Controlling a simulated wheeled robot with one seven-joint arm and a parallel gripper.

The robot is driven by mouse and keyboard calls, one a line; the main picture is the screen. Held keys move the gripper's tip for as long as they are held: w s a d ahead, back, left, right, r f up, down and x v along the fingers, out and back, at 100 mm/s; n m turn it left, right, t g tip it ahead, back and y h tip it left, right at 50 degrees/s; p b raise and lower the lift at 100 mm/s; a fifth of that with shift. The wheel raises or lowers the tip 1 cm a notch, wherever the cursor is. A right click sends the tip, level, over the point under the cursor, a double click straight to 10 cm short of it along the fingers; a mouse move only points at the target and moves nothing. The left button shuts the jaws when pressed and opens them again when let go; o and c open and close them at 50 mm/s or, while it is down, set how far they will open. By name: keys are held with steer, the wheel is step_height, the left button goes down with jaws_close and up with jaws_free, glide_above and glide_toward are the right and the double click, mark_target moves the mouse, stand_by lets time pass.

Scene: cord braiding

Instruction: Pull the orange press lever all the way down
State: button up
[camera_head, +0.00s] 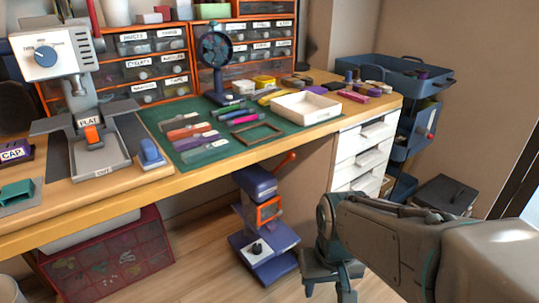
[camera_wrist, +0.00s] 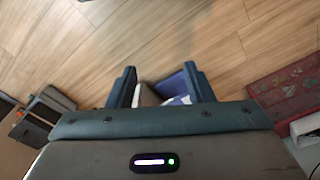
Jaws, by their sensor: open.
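A blue-purple press (camera_head: 258,185) stands low in front of the workbench, with an orange frame (camera_head: 269,210) on its column. Its orange lever (camera_head: 285,161) slants up to the right from the press head and ends in a reddish knob. The base (camera_head: 270,262) holds a small dark item. My gripper (camera_head: 328,290) hangs to the right of the press and below the lever, apart from it. In the wrist view my gripper (camera_wrist: 160,78) is open, and part of a blue and grey object (camera_wrist: 172,88) shows between or beyond the fingers. The lever cannot be made out there.
The workbench edge (camera_head: 230,158) runs above and behind the press. White drawers (camera_head: 360,155) and a blue cart (camera_head: 405,110) stand at the right. A red parts case (camera_head: 110,260) is at the lower left. Wooden floor (camera_head: 190,270) lies clear left of the press.

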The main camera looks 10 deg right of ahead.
steer(key=shift+c, duration=0.4)
steer(key=shift+r, duration=0.2)
steer(key=c, duration=0.5)
steer(key=r+p, duration=0.5)
steer(key=shift+a+r, duration=0.2)
jaws_close()
steer(key=shift+f, duration=0.1)
steer(key=shift+a, duration=0.1)
